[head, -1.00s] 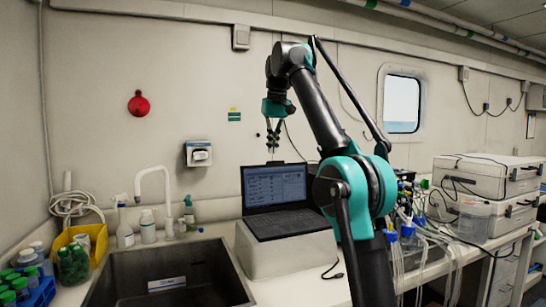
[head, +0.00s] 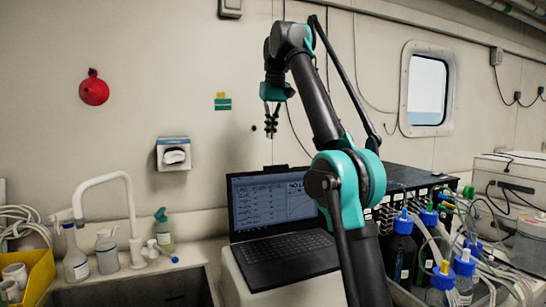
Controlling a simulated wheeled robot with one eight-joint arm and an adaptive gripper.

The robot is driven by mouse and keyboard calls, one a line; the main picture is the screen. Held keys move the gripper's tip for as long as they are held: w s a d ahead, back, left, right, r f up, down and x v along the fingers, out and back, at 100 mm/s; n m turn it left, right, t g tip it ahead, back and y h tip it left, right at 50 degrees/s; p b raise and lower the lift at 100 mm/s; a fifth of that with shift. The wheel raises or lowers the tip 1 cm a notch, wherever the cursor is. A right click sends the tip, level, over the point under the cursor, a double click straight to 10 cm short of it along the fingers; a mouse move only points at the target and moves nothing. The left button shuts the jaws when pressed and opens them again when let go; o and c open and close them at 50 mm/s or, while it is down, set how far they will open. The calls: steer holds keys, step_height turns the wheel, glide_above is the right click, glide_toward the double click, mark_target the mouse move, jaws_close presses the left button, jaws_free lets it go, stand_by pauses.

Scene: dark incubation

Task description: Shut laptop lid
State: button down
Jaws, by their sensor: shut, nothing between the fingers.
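The laptop (head: 280,256) stands open on a white block, its lit screen (head: 272,202) upright and facing me. My arm passes in front of its right side and hides part of the screen and keyboard. My gripper (head: 271,132) hangs above the laptop in the picture, pointing down, its dark fingers shut and empty. It is apart from the lid; how far behind or in front of it I cannot tell.
The white block (head: 243,290) carries the laptop. Left are a sink (head: 165,292), a white tap (head: 105,200) and bottles. Right are blue-capped bottles (head: 400,250) with tubes, close to my arm.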

steer(key=w+d+x, duration=0.1)
steer(key=x, duration=0.9)
steer(key=shift+s+d+r, duration=0.1)
steer(key=shift+s+r, duration=0.05)
steer(key=shift+s, duration=0.75)
steer(key=shift+s+d+r, duration=0.1)
steer(key=shift+s+d, duration=0.05)
steer(key=shift+s, duration=0.8)
